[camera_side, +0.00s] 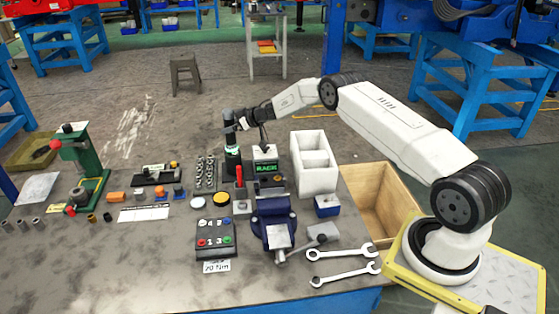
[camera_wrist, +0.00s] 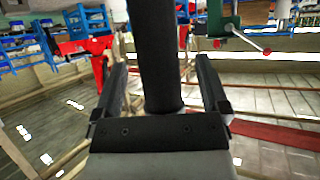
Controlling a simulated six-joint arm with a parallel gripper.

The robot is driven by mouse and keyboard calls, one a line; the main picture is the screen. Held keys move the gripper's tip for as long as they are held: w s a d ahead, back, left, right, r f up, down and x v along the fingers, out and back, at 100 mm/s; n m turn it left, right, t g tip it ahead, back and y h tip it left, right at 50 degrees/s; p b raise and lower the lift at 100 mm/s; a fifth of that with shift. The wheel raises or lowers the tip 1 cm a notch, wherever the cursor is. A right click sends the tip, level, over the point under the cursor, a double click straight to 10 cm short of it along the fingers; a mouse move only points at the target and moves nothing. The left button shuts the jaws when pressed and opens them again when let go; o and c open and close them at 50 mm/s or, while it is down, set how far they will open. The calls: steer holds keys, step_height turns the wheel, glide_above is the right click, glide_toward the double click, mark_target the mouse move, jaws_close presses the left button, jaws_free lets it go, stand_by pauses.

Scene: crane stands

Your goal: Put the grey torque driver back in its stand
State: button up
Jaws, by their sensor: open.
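The grey torque driver is a dark upright cylinder (camera_wrist: 155,55) between the two fingers in the wrist view, with a gap visible on each side. In the side view the driver (camera_side: 229,130) stands upright above a dark holder with a green band (camera_side: 232,160), which looks like its stand. Its lower end is hidden, so how deep it sits cannot be told. My gripper (camera_side: 236,121) is at the driver's upper part, and its fingers (camera_wrist: 162,85) are open around it.
A box marked RACK (camera_side: 265,167) and a white divided bin (camera_side: 315,162) stand just right. A blue vise (camera_side: 272,215), a button box (camera_side: 214,238) and two wrenches (camera_side: 342,262) lie nearer. A green press (camera_side: 82,170) stands left.

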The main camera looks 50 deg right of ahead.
steer(key=shift+r, duration=0.15)
steer(key=shift+s+d+r, duration=0.25)
steer(key=shift+s+r, duration=0.1)
steer(key=shift+s, duration=0.15)
steer(key=shift+v, duration=1.8)
steer(key=shift+s, duration=0.1)
steer(key=v, duration=0.7)
steer(key=shift+s, duration=0.25)
steer(key=shift+d+r, duration=0.1)
steer(key=shift+r, duration=0.15)
